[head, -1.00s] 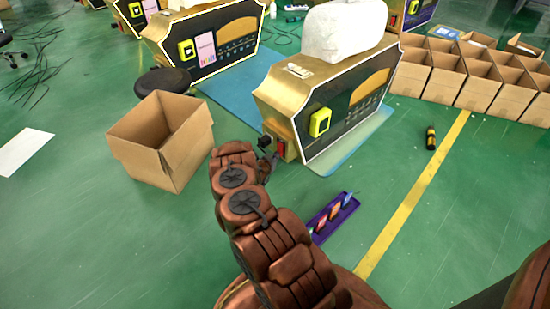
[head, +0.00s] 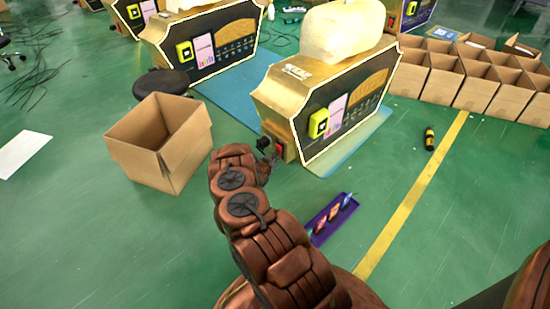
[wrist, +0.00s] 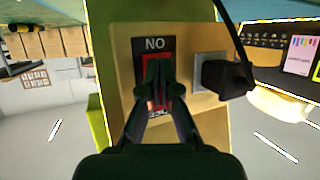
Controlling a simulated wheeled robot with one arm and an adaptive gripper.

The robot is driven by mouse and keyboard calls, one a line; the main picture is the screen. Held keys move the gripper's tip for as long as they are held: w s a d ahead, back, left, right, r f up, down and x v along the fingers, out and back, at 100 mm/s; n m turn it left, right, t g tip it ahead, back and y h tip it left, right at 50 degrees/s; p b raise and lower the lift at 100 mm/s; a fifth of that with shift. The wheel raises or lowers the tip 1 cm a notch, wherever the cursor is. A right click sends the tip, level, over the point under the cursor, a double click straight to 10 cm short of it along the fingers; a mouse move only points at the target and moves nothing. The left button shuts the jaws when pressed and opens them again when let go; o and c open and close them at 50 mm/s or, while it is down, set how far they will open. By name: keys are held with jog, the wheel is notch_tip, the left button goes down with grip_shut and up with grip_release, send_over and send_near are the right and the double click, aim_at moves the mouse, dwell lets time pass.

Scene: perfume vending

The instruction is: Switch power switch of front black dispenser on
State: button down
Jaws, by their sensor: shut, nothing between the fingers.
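The front black dispenser (head: 340,136) stands on the floor right of centre in the head view, with gold sides, a glowing border and a lit pink screen panel. Its red power switch (head: 279,149) is low on the gold left side. In the wrist view the red switch (wrist: 168,72) sits in a black plate marked ON, seen upside down. My gripper (wrist: 154,92) is shut and empty, its fingertips in front of the switch and hiding much of it. I cannot tell whether they touch it. My gripper (head: 266,167) also shows beside the switch in the head view.
A black plug (wrist: 225,78) with its cable sits beside the switch. An open cardboard box (head: 155,150) stands left of my arm. A purple tray (head: 322,226) with small items lies on the floor to the right. A second lit dispenser (head: 205,45) stands behind.

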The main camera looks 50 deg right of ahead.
jog(key=p+v, duration=0.1)
jog(key=v, duration=0.7)
jog(key=shift+a+p, duration=0.2)
jog(key=shift+p, duration=0.15)
jog(key=shift+r, duration=0.15)
dwell(0.7)
